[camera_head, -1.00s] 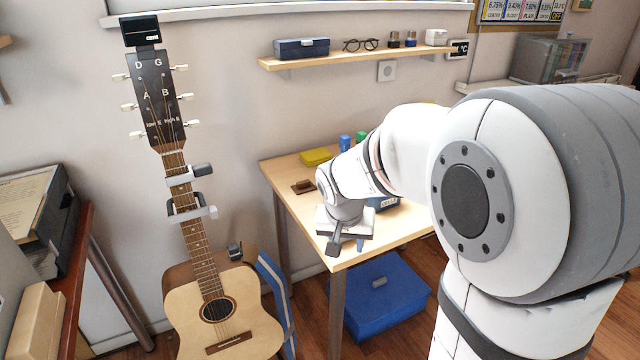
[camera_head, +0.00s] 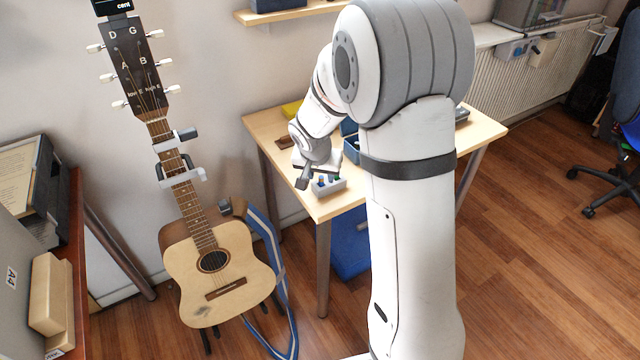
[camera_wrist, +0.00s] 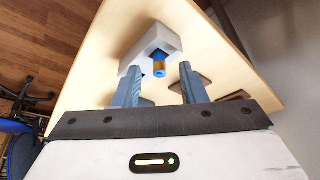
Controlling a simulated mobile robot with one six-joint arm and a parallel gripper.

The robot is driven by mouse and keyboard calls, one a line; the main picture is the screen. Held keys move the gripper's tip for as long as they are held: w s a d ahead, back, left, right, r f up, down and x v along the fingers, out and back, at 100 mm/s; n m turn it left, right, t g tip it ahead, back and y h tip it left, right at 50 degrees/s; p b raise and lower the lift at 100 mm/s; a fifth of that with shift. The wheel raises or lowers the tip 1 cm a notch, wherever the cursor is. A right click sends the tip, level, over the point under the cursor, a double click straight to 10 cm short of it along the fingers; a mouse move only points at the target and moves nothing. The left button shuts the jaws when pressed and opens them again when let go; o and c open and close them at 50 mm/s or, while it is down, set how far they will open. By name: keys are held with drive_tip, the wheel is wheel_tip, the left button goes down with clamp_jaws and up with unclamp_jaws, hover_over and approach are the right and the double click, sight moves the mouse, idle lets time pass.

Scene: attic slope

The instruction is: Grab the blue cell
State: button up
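The blue cell (camera_wrist: 159,57) shows in the wrist view with a gold-brown band near its end. It stands out of a pale grey block (camera_wrist: 140,55) on the light wooden table (camera_wrist: 95,60). My gripper (camera_wrist: 160,70) is open, with its two blue-grey fingers apart and the cell in line with the gap between them. I cannot tell whether the fingers reach around it. In the head view the block (camera_head: 330,190) sits near the table's front corner, with small blue and green tops, just right of my gripper (camera_head: 302,183).
A guitar (camera_head: 215,260) stands left of the table, with a blue strap. A yellow item (camera_head: 291,108) and a small brown item (camera_head: 285,142) lie farther back on the table. A blue box (camera_head: 350,245) is under the table.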

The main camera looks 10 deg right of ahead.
drive_tip(key=shift+w+f, duration=0.1)
drive_tip(key=shift+f, duration=0.15)
drive_tip(key=shift+c, duration=0.4)
clamp_jaws()
